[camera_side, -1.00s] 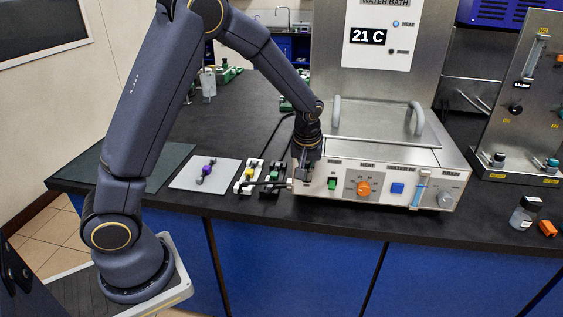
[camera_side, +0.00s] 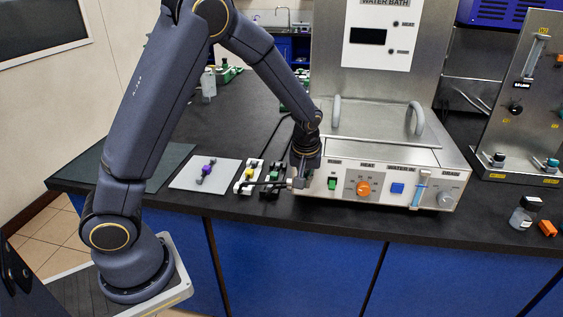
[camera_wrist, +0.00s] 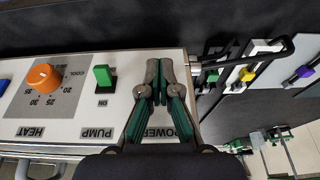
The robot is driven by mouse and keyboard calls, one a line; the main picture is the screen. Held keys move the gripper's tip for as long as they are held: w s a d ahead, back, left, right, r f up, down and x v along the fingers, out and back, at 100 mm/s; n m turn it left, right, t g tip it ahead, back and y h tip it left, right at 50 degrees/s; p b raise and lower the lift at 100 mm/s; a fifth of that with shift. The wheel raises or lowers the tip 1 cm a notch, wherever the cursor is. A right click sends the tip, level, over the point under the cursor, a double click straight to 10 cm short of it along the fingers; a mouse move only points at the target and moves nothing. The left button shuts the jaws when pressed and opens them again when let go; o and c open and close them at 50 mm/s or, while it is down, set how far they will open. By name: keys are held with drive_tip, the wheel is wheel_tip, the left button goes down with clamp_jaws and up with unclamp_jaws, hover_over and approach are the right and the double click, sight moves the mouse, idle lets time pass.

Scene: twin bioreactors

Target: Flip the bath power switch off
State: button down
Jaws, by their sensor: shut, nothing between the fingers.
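The water bath (camera_side: 425,158) is a steel box with a front control panel, also in the wrist view (camera_wrist: 90,70). Its display (camera_side: 368,36) is blank and its heat lamp (camera_side: 395,24) is dark. My gripper (camera_side: 297,184) is at the panel's left end. In the wrist view its fingers (camera_wrist: 159,72) are together and empty, over the spot above the partly covered POWER label (camera_wrist: 160,132). The power switch itself is hidden behind the fingers; I cannot tell if they touch it. The green pump switch (camera_wrist: 104,77) is just beside them.
An orange heat knob (camera_side: 363,188), a blue button (camera_side: 397,188) and a grey drain knob (camera_side: 444,200) are farther right on the panel. Clamps with tubing (camera_side: 248,180) stand close left of the bath. A bottle (camera_side: 523,214) stands at the right.

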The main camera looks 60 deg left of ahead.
drive_tip(key=shift+w+a, duration=0.1)
drive_tip(key=shift+w+a+r, duration=0.4)
drive_tip(key=s+d+r, duration=0.5)
drive_tip(key=r, duration=0.2)
idle(0.4)
